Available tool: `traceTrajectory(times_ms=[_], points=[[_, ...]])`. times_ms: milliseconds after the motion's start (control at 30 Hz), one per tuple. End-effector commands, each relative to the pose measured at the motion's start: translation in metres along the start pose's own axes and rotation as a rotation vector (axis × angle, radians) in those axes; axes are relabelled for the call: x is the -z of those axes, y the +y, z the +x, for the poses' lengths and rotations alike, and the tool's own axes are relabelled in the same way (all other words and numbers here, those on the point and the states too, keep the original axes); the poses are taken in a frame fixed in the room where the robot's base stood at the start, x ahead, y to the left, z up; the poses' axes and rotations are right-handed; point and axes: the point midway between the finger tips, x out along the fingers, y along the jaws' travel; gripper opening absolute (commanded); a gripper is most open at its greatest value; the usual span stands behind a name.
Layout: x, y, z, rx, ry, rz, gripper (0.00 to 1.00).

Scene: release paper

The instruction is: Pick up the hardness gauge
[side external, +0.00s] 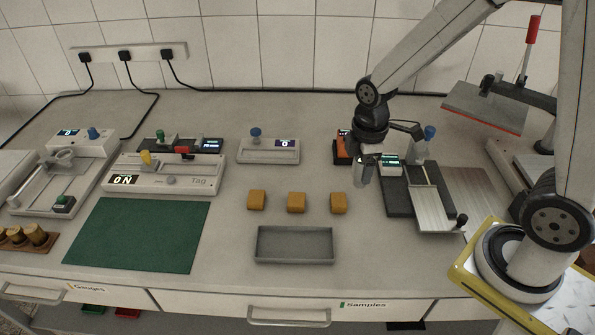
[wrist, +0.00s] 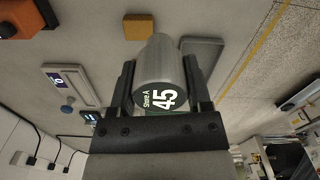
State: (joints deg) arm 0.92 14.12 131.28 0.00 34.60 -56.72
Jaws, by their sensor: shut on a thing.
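The hardness gauge (wrist: 163,72) is a silver, rounded cylinder with a dark green face reading "Shore A 45" in the wrist view. My gripper (wrist: 158,68) is shut on it, with one black finger on each side. In the side external view, my gripper (side external: 372,155) is right of centre, partly hidden by the wrist. The gauge's silver body (side external: 362,172) shows beneath it there. Whether the gauge touches the table cannot be told clearly.
An orange and black box (side external: 342,147) is close to my gripper on the left. A dark-based sliding fixture (side external: 432,205) is close on the right. Several yellow blocks (side external: 296,202) and a grey tray (side external: 258,256) lie in front. A green mat (side external: 135,235) is at left.

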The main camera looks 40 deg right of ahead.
Motion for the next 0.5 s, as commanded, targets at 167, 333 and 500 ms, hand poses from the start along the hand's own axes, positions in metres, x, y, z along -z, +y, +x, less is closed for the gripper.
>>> traceTrajectory(times_ms=[167,333,500], points=[[-0.014,-0.021,-0.012,-0.003,0.002,0.0,0.0],[-0.026,-0.04,-0.022,-0.003,0.002,0.0,0.0],[-0.036,-0.055,-0.03,-0.003,0.002,0.0,0.0]])
